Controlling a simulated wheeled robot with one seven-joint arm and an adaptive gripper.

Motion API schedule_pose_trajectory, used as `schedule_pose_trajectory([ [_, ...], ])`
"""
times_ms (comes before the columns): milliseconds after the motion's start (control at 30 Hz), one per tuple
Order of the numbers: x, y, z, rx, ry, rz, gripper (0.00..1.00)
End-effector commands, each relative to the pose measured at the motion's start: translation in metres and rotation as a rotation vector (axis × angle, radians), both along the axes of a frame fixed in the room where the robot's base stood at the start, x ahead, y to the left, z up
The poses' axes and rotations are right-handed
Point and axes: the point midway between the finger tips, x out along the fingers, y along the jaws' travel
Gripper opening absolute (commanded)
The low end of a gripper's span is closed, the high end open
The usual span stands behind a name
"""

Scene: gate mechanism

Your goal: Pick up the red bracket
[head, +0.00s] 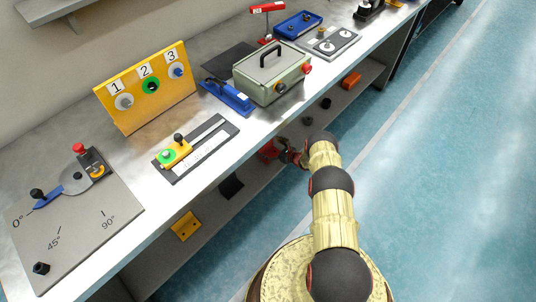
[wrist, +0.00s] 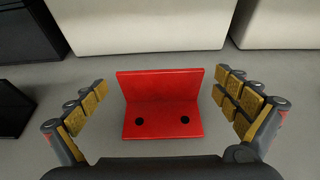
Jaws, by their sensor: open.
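The red bracket (wrist: 160,104) lies on a grey surface in the wrist view. It is L-shaped, with one plate standing and a lower plate with two dark holes facing me. My gripper (wrist: 160,100) is open, with one padded finger on each side of the bracket and a gap on both sides. In the head view my gripper (head: 291,157) is at the lower shelf under the bench, partly hidden by my arm. Red shows beside it there, but I cannot clearly tell bracket from gripper.
The lower shelf (head: 150,262) holds a yellow bracket (head: 186,226), a black block (head: 230,187) and an orange block (head: 351,80). The bench top (head: 215,190) above carries several devices. In the wrist view, pale box-like shapes (wrist: 140,25) stand behind the bracket and a black block (wrist: 14,108) is at left.

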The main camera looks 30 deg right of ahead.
Motion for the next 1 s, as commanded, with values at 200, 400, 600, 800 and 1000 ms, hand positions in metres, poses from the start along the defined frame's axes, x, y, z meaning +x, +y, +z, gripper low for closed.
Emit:
schedule_pose_trajectory([
  [200,0.0123,0.0040,-0.0042,-0.001,-0.001,0.000,1.00],
  [400,0.0123,0.0039,-0.0031,-0.001,-0.002,0.001,0.98],
  [600,0.0121,0.0040,-0.0031,-0.001,-0.002,0.001,0.87],
  [800,0.0121,0.0040,-0.0032,-0.001,-0.002,0.001,0.76],
  [1000,0.0121,0.0041,-0.0032,-0.001,-0.001,0.000,0.64],
])
